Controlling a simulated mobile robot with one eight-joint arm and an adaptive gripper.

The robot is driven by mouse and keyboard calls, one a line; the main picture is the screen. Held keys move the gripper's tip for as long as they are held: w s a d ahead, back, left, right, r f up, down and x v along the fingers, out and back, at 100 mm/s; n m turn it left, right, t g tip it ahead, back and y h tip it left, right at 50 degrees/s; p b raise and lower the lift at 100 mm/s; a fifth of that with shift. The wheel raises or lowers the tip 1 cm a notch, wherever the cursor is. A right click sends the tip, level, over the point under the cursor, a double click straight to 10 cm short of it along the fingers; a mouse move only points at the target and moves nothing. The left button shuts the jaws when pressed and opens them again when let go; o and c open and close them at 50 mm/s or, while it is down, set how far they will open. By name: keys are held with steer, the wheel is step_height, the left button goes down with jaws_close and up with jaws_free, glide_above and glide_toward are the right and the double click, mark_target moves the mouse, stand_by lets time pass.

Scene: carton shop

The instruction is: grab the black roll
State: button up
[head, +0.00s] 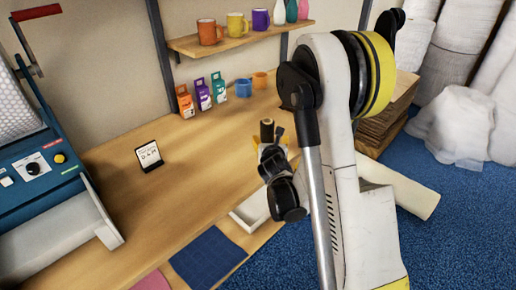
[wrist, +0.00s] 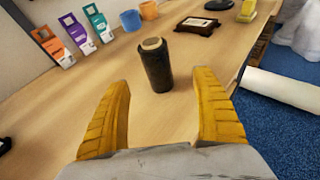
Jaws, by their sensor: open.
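The black roll (wrist: 156,68) stands upright on the wooden table in the wrist view, with a tan core showing at its top. In the head view the top of the black roll (head: 267,130) shows just beyond my gripper; its lower part is hidden. My gripper (wrist: 163,112) is open, its two yellow fingers spread apart. The roll stands ahead of the fingertips, roughly centred in the gap, and nothing is between the fingers.
Small boxes (head: 202,94) and blue and orange cups (wrist: 131,20) stand toward the wall. A dark framed item (wrist: 197,26) lies behind the roll. A small sign (head: 149,156) and a blue machine (head: 40,160) are at left. The table around the roll is clear.

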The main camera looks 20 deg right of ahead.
mark_target(267, 130)
steer(key=shift+w+d+f, duration=0.1)
steer(key=shift+w+f, duration=0.15)
steer(key=shift+f, duration=0.1)
steer(key=b+x, duration=0.1)
steer(key=x, duration=0.2)
steer(key=b+x, duration=0.1)
steer(key=x, duration=0.3)
steer(key=b+x, duration=0.1)
steer(key=x, duration=0.2)
steer(key=shift+w+r, duration=0.35)
steer(key=shift+w, duration=0.05)
steer(key=shift+a, duration=0.2)
steer(key=shift+c, duration=0.2)
steer(key=c, duration=1.4)
steer(key=shift+r, duration=0.1)
